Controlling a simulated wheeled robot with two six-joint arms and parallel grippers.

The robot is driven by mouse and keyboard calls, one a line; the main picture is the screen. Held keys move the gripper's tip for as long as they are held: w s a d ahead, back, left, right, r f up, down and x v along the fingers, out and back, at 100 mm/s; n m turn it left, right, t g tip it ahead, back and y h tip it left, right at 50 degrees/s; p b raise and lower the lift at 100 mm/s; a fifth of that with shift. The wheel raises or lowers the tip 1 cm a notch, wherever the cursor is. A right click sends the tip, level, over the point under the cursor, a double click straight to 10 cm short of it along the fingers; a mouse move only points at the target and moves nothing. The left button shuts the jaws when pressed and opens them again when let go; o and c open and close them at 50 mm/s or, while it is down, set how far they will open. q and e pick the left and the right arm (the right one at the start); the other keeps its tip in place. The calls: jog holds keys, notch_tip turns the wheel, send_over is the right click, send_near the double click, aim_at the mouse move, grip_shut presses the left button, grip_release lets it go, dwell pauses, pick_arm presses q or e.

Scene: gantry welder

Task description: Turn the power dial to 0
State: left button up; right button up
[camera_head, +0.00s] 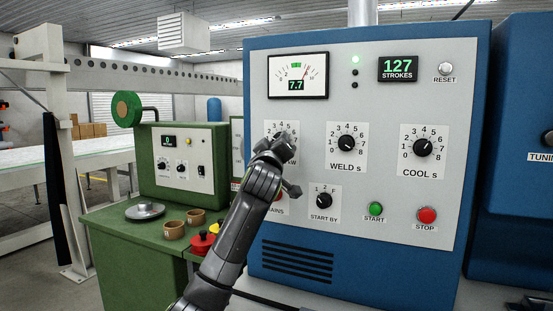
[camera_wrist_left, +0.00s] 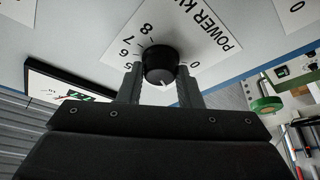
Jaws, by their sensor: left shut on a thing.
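The power dial (camera_wrist_left: 160,62) is a round black knob on a white scale plate (camera_wrist_left: 205,32) marked POWER, seen tilted in the left wrist view. My left gripper (camera_wrist_left: 158,80) has one finger on each side of the knob and is shut on it. A white pointer mark shows on the knob's near side, toward the scale part hidden by my gripper. The number it points at cannot be read. In the head view, my left gripper (camera_head: 284,147) covers the knob at the panel's left. My right gripper is not in view.
The meter (camera_head: 298,76) above reads 7.7. Weld (camera_head: 346,143) and cool (camera_head: 422,147) dials sit to the right. Below are the start-by dial (camera_head: 323,200), green start button (camera_head: 375,209) and red stop button (camera_head: 426,215). A green bench (camera_head: 115,248) stands at left.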

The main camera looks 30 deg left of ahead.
pick_arm(q)
jog(key=shift+d+r+n+g+y+b, duration=0.2)
jog(key=shift+n+g+b, duration=0.45)
jog(key=shift+n, duration=1.3)
jog(key=shift+a+f+n+g+y+b, duration=0.1)
jog(key=shift+n+g+y+b, duration=0.2)
jog(key=shift+n+g, duration=1.1)
jog(key=shift+d+r+n+g+y+b, duration=0.15)
jog(key=shift+n+b, duration=0.4)
jog(key=shift+n, duration=2)
jog(key=shift+a, duration=0.1)
jog(key=o, duration=1)
